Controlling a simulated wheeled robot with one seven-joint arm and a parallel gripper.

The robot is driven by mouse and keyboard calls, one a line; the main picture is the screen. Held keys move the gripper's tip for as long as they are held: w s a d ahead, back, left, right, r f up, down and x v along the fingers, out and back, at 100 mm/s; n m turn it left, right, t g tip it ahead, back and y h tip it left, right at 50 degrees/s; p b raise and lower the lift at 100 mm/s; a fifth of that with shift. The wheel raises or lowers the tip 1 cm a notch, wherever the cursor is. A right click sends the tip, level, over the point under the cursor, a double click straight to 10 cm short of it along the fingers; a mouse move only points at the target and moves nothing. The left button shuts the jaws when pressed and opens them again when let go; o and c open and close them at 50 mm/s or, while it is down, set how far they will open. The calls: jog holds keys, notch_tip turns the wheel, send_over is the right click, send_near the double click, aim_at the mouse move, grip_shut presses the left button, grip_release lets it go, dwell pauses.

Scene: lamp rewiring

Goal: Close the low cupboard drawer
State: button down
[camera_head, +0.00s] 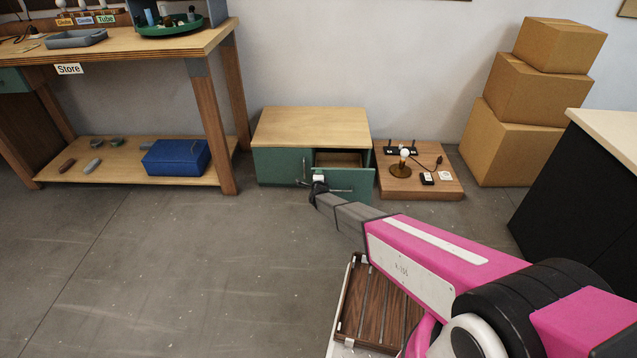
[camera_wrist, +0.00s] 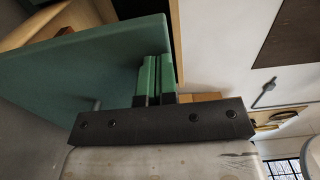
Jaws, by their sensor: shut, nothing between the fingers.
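The low cupboard (camera_head: 312,126) has a wooden top and green fronts and stands against the wall. Its right-hand drawer (camera_head: 358,182) is pulled out, and its open inside shows behind the green front. My gripper (camera_head: 319,181) is at the left part of the drawer front, near its bar handle. In the wrist view my gripper (camera_wrist: 157,75) has its fingers together with nothing between them. The green panel (camera_wrist: 75,75) of the drawer front fills the left of that view, close beside the fingers. I cannot tell whether they touch it.
A low wooden board (camera_head: 425,185) with a bulb and small parts lies right of the cupboard. Stacked cardboard boxes (camera_head: 540,100) stand farther right. A workbench (camera_head: 228,110) with a blue box (camera_head: 177,157) below is at left.

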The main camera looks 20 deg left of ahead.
jog(key=x, duration=1.9)
